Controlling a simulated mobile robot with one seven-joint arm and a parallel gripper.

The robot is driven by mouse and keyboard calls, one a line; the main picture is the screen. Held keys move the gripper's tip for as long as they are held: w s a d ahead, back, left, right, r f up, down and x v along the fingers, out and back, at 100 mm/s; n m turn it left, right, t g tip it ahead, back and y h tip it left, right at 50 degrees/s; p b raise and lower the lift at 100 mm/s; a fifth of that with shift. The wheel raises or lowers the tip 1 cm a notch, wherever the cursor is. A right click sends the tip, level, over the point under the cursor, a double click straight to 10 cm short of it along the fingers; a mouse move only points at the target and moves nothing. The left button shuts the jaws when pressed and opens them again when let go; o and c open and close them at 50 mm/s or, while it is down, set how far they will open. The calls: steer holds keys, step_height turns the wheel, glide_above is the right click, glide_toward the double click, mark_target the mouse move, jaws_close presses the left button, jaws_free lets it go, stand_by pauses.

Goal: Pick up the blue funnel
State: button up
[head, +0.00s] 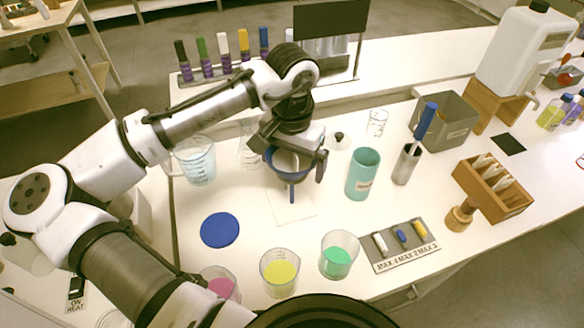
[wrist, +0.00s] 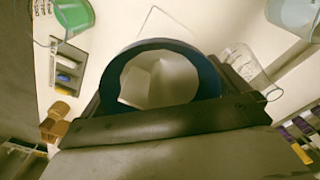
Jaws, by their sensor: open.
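The blue funnel (head: 288,168) is at the middle of the bench in the head view, wide mouth up and stem pointing down over a white sheet (head: 296,212). My gripper (head: 292,157) is at the funnel's bowl, with one finger on each side. The jaws are open. In the wrist view the dark blue rim of the funnel (wrist: 160,75) shows as a ring in front of my gripper (wrist: 165,105), with its pale inside visible. I cannot tell whether the fingers touch the rim or what holds the funnel up.
A measuring jug (head: 196,162) and a flask (head: 249,150) stand left of my gripper; a teal cylinder (head: 363,175) stands right. A blue disc (head: 220,230) and beakers with yellow (head: 280,272), green (head: 338,258) and pink (head: 220,286) contents are nearer the front.

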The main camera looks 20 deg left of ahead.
steer(key=c, duration=0.7)
steer(key=shift+r, duration=0.15)
